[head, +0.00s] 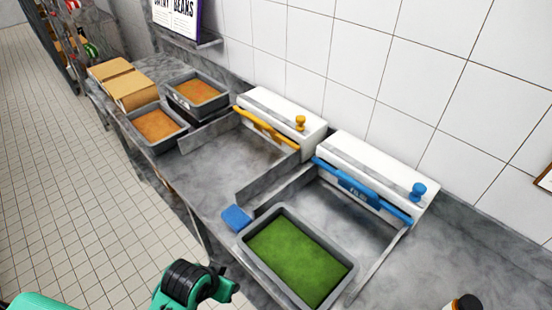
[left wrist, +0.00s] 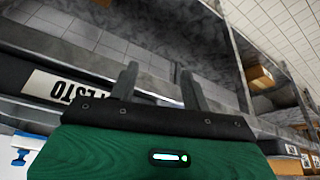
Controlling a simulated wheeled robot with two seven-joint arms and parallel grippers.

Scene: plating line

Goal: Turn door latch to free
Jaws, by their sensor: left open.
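A white housing (head: 375,170) against the wall carries a blue bar (head: 350,184) along its front and a blue knob (head: 418,191) on top. A second white housing (head: 285,112) to its left has a yellow bar (head: 262,124) and a yellow knob (head: 299,122). I cannot tell which part is the door latch. My left gripper (left wrist: 160,78) shows in the left wrist view with its two dark fingers apart and nothing between them. In the head view only a green and black part of my arm shows at the bottom. My right gripper is out of view.
A grey tray of green filling (head: 297,257) stands at the front, with a blue block (head: 236,218) beside it. Two trays of orange filling (head: 157,125) (head: 197,89) and brown boxes (head: 125,84) stand farther left. A PESTO label (left wrist: 62,88) shows upside down in the left wrist view.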

